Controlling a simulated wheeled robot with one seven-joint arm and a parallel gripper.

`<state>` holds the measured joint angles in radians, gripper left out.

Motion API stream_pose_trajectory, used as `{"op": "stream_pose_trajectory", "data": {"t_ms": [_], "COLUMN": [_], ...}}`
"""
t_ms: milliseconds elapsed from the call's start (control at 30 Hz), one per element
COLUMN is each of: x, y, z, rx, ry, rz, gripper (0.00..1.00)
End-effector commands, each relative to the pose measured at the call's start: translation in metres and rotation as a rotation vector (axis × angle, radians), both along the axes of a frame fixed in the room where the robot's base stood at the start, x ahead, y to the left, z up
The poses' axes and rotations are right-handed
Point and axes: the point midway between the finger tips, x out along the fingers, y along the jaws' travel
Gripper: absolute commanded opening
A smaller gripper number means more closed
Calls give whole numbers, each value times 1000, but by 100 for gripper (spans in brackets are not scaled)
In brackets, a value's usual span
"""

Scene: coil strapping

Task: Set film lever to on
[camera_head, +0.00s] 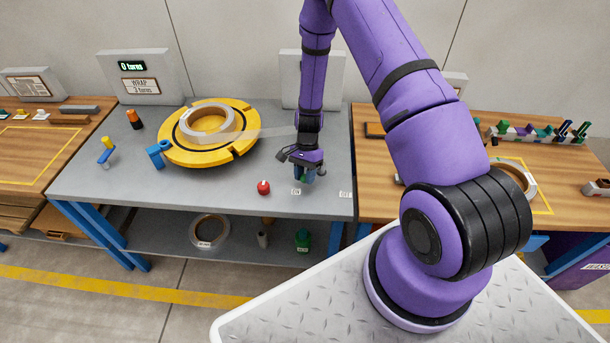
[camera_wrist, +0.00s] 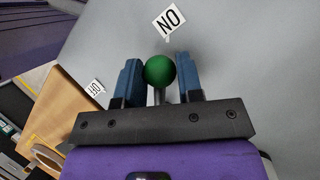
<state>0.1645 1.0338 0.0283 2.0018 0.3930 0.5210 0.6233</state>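The film lever's green ball knob (camera_wrist: 159,70) sits between the two blue fingers of my gripper (camera_wrist: 161,80) in the wrist view, with part of its grey stem below it. The fingers stand on both sides of the knob, spread apart, with a thin gap at the right finger. The ON label (camera_wrist: 168,20) lies just beyond the knob; the OFF label (camera_wrist: 95,88) is off to the left. In the head view my gripper (camera_head: 303,174) is low over the front right of the grey bench (camera_head: 225,196) and largely hides the lever.
A red knob (camera_head: 263,187) stands left of my gripper. A yellow turntable (camera_head: 180,150) carries a coil (camera_head: 208,124), with a film strip reaching toward my arm. Blue and yellow fittings stand at the left. A wooden table (camera_head: 390,205) adjoins at the right.

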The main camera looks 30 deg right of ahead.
Motion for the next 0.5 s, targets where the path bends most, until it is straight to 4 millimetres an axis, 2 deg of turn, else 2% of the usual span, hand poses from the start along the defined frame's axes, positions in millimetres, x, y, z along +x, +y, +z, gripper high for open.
{"op": "stream_pose_trajectory", "data": {"t_ms": [33,100,367,500], "x": [2,1,1,4], "y": [0,0,0,-2], "z": [0,0,1,8], "rx": [0,0,0,-1], "ry": [-4,-4,-2,-4], "rz": [0,0,1,1], "gripper": [45,58,58,58]}}
